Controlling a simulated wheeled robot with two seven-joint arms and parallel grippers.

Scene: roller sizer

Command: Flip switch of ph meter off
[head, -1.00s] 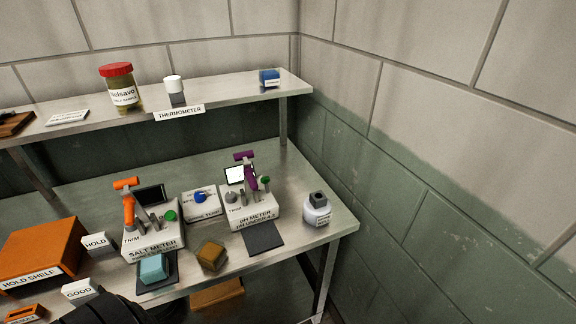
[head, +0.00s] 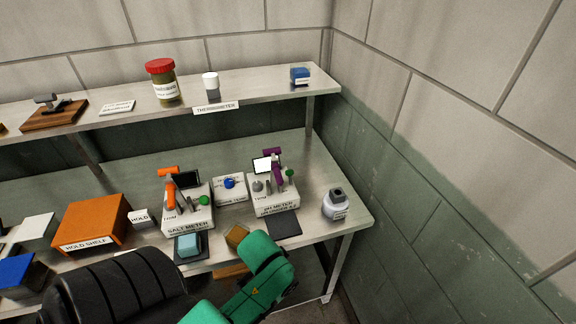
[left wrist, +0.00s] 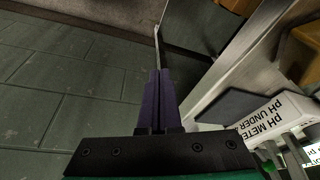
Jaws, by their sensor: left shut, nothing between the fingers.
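The pH meter (head: 274,204) is a white box on the lower table at the right in the head view. I cannot tell the switch's position. In the left wrist view, the pH meter (left wrist: 272,118) appears upside down at the right. My left gripper (left wrist: 160,72) shows there with its purple fingers shut and empty, beside the table edge and apart from the meter. Its fingers are not visible in the head view. My right gripper is out of view.
The salt meter (head: 187,218) with its orange part stands left of the pH meter. A blue-knobbed box (head: 229,194) is between them. A grey bottle (head: 336,206) stands to the right. The upper shelf (head: 240,88) runs behind. A dark pad (head: 284,225) lies in front.

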